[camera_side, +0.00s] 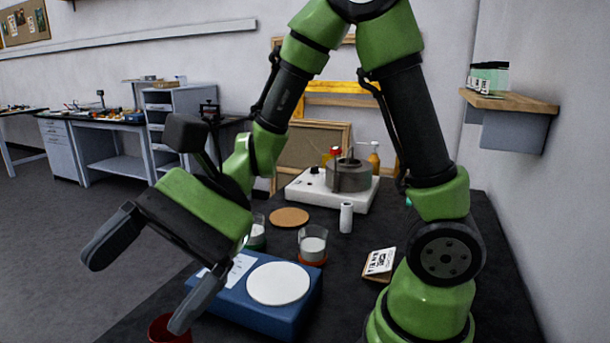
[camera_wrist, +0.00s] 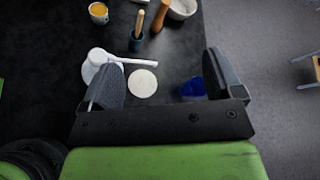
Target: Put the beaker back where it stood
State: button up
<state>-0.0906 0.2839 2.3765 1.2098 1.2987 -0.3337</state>
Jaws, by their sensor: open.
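In the side view, a glass beaker (camera_side: 312,243) with pale contents stands upright on a red-orange disc (camera_side: 311,261). A second glass beaker (camera_side: 257,236) with pale contents stands to its left at a green base, partly hidden behind my arm. A bare round cork mat (camera_side: 289,217) lies behind them. My gripper (camera_side: 148,277) is open and empty, at the left front, clear of both beakers. In the wrist view, my open gripper (camera_wrist: 166,80) has a white disc (camera_wrist: 142,83) below it between the fingers. I cannot make out either beaker there.
A blue scale (camera_side: 262,310) with a round white plate (camera_side: 278,284) stands in front of the beakers. A red cup (camera_side: 170,331) is below my gripper. A white cylinder (camera_side: 346,217), card stand (camera_side: 379,264) and hotplate (camera_side: 305,190) with a grey pot (camera_side: 349,176) stand around.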

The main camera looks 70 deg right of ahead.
jog(key=s+d+r+n+t+h, duration=0.2)
jog(key=s+d+n+h, duration=0.2)
jog(key=d, duration=0.3)
jog(key=s+d+r+n+t+h, duration=0.3)
jog(key=s+d+n+h, duration=0.1)
jog(key=d+h, duration=0.3)
jog(key=shift+s+d+r+n, duration=0.2)
jog(key=shift+s+n, duration=0.2)
jog(key=shift+n, duration=0.5)
